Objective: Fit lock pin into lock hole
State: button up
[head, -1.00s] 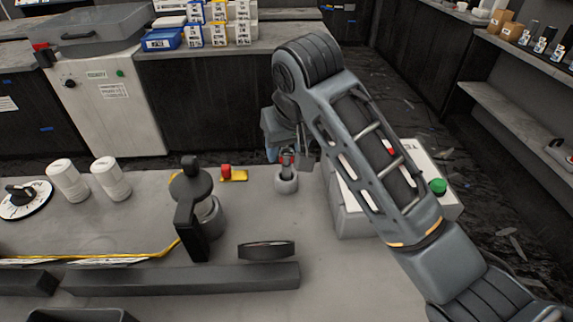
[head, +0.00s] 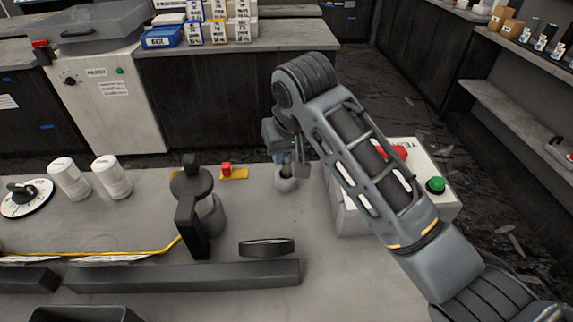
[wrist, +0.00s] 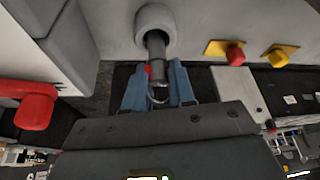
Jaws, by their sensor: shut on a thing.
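My gripper (wrist: 158,86) is shut on the lock pin (wrist: 155,48), a dark grey metal rod with a small red mark and a ring at its near end. Its blue fingers sit on both sides of the pin. The pin's far end meets the opening of a round pale collar (wrist: 168,17), which appears to be the lock hole. In the head view my gripper (head: 286,158) is just above this collar (head: 287,184) on the bench. The pin's tip is hidden, so I cannot tell how deep it sits.
A pale box with a green button (head: 436,185) and a red button (head: 400,153) stands right of the collar. A yellow plate with a red knob (head: 226,168) and a dark-handled fixture (head: 190,205) are to the left. A dark disc (head: 266,247) is in front.

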grip_shut()
jog(key=shift+r, duration=0.55)
jog(key=r, duration=0.3)
jog(key=shift+d+r+b, duration=0.15)
jog(key=shift+d+b, duration=0.1)
jog(key=shift+b, duration=0.1)
jog(key=s+d+r+n+g+y+b, duration=0.1)
jog(key=s+d+r+n, duration=0.3)
jog(key=d, duration=0.5)
jog(key=s+d+r+n+y, duration=0.1)
jog(key=s+d+r, duration=0.2)
jog(key=s+d, duration=0.35)
jog(key=s+d+r+n+g+b, duration=0.1)
jog(key=s+d+r+n, duration=0.25)
jog(key=d, duration=0.75)
jog(key=shift+m+t, duration=0.3)
jog(key=shift+m, duration=0.35)
jog(key=shift+w+a+f+p, duration=0.5)
jog(key=shift+w+a+f, duration=0.55)
jog(key=shift+a+f, duration=0.8)
jog(key=shift+w+a+f+p, duration=0.45)
jog(key=shift+w+a+f, duration=0.6)
jog(key=shift+a+f, duration=0.8)
jog(key=shift+w+a+f+p, duration=0.5)
jog(key=shift+w+a+f, duration=0.55)
jog(key=shift+a+f, duration=0.8)
